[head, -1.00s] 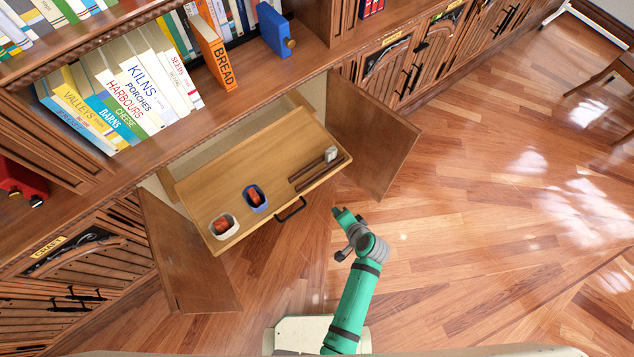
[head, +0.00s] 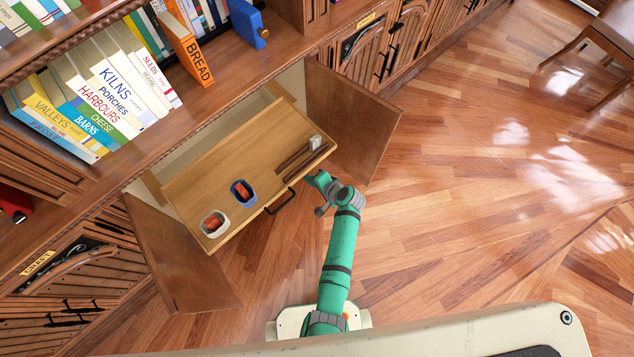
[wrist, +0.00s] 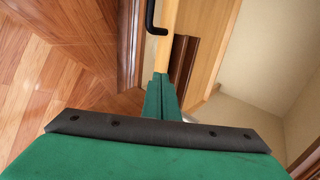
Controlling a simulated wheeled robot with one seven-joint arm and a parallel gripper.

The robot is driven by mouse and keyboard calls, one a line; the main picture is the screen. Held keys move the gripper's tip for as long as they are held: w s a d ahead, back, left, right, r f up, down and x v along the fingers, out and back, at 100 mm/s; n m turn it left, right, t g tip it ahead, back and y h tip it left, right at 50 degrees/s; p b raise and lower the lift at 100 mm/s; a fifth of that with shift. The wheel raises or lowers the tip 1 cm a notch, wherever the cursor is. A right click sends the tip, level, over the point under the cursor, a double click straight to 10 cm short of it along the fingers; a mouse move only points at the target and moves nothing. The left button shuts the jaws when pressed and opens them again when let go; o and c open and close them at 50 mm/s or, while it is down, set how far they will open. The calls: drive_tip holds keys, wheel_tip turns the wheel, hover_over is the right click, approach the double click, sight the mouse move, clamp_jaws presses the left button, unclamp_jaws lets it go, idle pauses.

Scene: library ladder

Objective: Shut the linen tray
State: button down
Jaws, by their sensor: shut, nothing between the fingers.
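The linen tray (head: 222,172) is a wooden pull-out tray, drawn out between two open cabinet doors. Its black bar handle (head: 281,202) is on the front edge. On it are a white cup (head: 214,224) and a blue cup (head: 243,192), each with something red inside, dark strips (head: 300,158) and a small pale block (head: 315,142). My gripper (head: 313,179) is shut and empty, just in front of the tray's front edge, right of the handle. In the wrist view, the shut fingers (wrist: 160,95) point at the tray's edge, with the handle (wrist: 152,18) beyond; contact cannot be told.
The right door (head: 350,120) stands open close beside my gripper. The left door (head: 178,255) is also open. Bookshelves with books and a blue bookend (head: 246,25) are above. Clear wooden floor lies to the right, with a chair (head: 600,50) at the far right.

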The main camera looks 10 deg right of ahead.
sight(298, 170)
drive_tip(key=shift+w+a, duration=0.6)
drive_tip(key=shift+w, duration=0.2)
drive_tip(key=shift+w+a, duration=0.55)
drive_tip(key=shift+w, duration=0.2)
drive_tip(key=shift+r, duration=0.1)
